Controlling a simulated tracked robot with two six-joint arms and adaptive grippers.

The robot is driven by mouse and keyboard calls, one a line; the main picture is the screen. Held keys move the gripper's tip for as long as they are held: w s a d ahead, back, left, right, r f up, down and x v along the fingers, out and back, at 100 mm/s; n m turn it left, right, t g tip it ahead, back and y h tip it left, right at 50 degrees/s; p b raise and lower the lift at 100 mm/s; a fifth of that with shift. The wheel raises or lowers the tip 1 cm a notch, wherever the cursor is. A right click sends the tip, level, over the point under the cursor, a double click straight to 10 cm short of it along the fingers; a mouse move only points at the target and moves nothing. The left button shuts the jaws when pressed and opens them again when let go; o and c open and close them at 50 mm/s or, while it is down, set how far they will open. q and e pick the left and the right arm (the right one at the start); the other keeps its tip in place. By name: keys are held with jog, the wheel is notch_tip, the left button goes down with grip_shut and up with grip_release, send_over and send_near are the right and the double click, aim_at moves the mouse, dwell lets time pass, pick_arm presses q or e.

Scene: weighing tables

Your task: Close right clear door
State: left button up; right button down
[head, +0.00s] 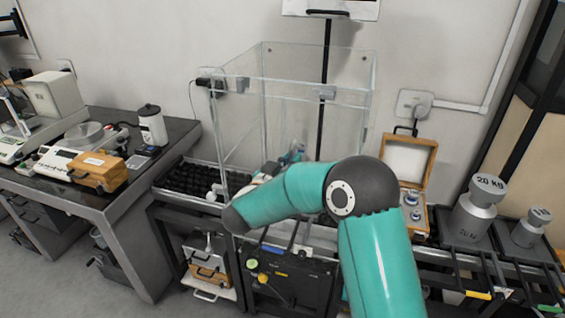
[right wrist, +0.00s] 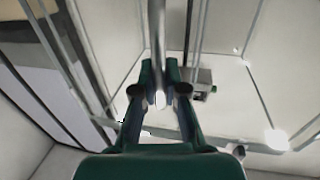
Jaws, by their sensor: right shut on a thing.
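A tall clear case (head: 290,97) with transparent walls and doors stands at the middle of the head view. The right clear door (head: 340,125) is hard to tell from the other panes, and how far it stands open cannot be told. My right arm reaches across the front of the case and hides its lower part. In the right wrist view, my right gripper (right wrist: 160,92) is shut on a slim upright grey bar (right wrist: 157,35), which looks like the door's handle. The fingertips are mostly hidden behind my arm in the head view. My left gripper is not in view.
A wooden box (head: 408,165) with an open lid stands right of the case. Large steel weights (head: 475,212) are further right. A dark table (head: 125,185) with instruments is at the left. A black tray (head: 185,178) lies beside the case.

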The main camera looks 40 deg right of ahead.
jog(key=shift+d+r, duration=0.1)
jog(key=shift+r, duration=0.05)
jog(key=c, duration=1.2)
grip_release()
jog(key=shift+w, duration=0.15)
jog(key=v, duration=1.2)
jog(key=shift+f, duration=0.2)
